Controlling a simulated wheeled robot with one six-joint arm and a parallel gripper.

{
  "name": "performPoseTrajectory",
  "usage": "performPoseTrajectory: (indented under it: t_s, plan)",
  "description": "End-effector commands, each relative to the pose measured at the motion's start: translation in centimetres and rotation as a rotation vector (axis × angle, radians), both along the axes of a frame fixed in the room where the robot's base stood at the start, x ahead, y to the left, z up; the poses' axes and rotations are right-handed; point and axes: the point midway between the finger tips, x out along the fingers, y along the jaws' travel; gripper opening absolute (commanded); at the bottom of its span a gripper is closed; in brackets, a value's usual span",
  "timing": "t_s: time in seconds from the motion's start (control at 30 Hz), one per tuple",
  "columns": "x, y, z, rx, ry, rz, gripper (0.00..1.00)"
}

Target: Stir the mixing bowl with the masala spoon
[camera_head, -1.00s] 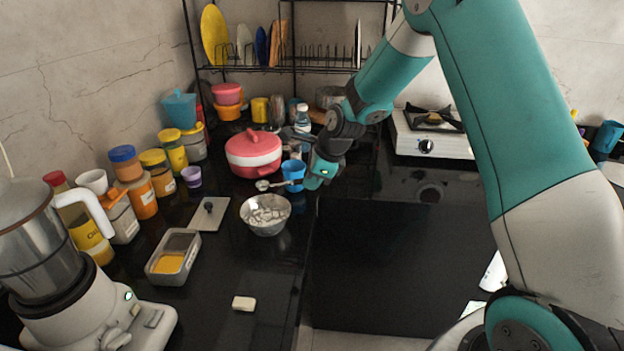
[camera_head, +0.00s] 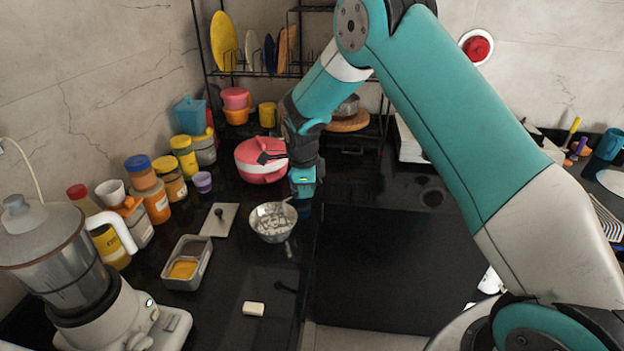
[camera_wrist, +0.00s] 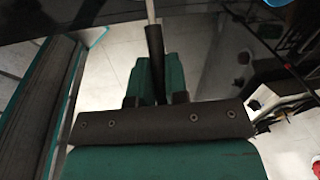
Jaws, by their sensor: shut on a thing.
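The mixing bowl (camera_head: 257,227) is a small metal bowl with pale, lumpy contents, standing on the black counter in the head view. My gripper (camera_head: 303,184) is above and just right of the bowl, pointing down. In the wrist view my gripper (camera_wrist: 158,68) is shut on the black handle of the masala spoon (camera_wrist: 154,42), whose metal shaft runs out of the top of the picture. In the head view, a small part of the spoon (camera_head: 287,200) shows at the bowl's upper right rim. Its tip is hidden, and I cannot tell whether it touches the contents.
A metal spice box (camera_head: 206,262) with yellow powder and its lid (camera_head: 221,218) lie left of the bowl. A mixer grinder (camera_head: 75,265) stands at front left. A red and white pot (camera_head: 258,160) is behind. A white block (camera_head: 253,309) lies in front. Jars line the wall.

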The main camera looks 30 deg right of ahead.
Motion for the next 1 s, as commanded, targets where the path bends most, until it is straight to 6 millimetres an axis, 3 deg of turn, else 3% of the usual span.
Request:
performPoseTrajectory:
  t_s: [0.03,0.1,0.5,1.0]
  plan:
    - [0.2,0.6,0.6,-0.039,0.026,0.003,0.00]
    - [0.1,0.2,-1.4,-0.030,0.021,-0.001,0.00]
    - [0.1,0.2,-5.3,-0.027,0.019,-0.001,0.00]
    - [0.1,0.2,-6.3,-0.026,0.017,0.000,0.00]
